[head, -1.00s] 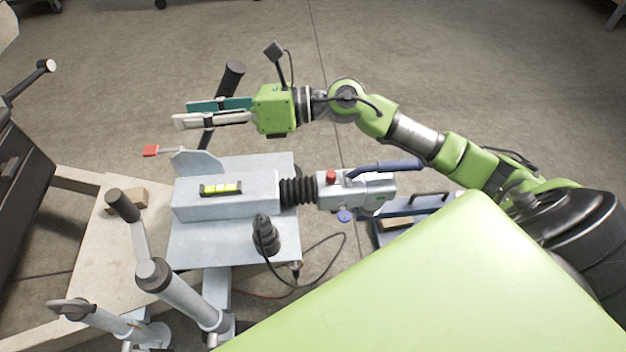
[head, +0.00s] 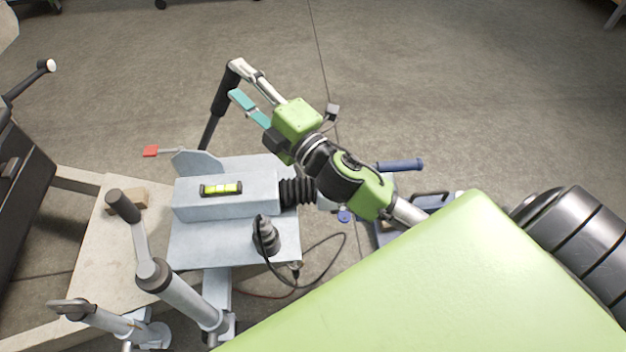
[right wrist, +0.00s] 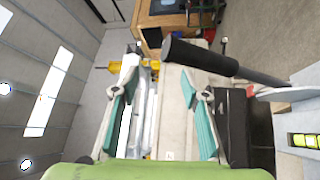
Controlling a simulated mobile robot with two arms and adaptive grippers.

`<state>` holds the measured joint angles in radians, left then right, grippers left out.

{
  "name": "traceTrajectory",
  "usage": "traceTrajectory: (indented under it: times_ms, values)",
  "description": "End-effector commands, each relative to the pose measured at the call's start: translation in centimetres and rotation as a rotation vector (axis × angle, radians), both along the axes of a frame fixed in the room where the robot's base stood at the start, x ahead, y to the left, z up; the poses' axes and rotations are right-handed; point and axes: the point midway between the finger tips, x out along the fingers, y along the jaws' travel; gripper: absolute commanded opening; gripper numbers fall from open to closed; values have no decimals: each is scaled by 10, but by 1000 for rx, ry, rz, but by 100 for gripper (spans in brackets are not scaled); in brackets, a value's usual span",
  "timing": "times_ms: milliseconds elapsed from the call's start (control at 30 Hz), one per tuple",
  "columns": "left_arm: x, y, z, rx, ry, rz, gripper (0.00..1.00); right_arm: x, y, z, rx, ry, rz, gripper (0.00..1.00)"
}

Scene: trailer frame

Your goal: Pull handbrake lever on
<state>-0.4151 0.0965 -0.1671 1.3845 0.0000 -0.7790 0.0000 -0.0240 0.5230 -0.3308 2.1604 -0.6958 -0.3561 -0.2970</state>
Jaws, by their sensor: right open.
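The handbrake lever (head: 220,101) has a thick black grip on a dark rod. In the head view it stands tilted behind the grey drawbar housing. My right gripper (head: 237,82) is open at the top of the lever, its teal-padded fingers pointing up and left. In the right wrist view the lever's black grip (right wrist: 200,57) lies across the picture just beyond the fingertips of my right gripper (right wrist: 160,72), its end reaching into the gap between the fingers. I see no clear contact. My left gripper is not in view.
The grey housing (head: 190,207) carries a yellow-green spirit level (head: 221,188). A blue handle (head: 402,165) shows at the coupling, partly hidden by my arm. A red-ended part (head: 151,151) sticks out left. A post with a black handle (head: 121,204) stands in front. The floor behind is free.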

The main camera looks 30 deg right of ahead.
Motion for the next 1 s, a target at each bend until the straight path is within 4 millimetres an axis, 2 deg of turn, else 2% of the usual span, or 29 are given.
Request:
traceTrajectory:
  times_ms: [233, 500, 1000]
  values:
    - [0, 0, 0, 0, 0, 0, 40, -9, -27, -41, 189, 173, -115, 41]
    - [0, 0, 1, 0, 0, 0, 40, -26, -48, -88, 358, 346, -226, 41]
    - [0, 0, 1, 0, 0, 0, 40, -78, -67, -170, 608, 646, -412, 41]
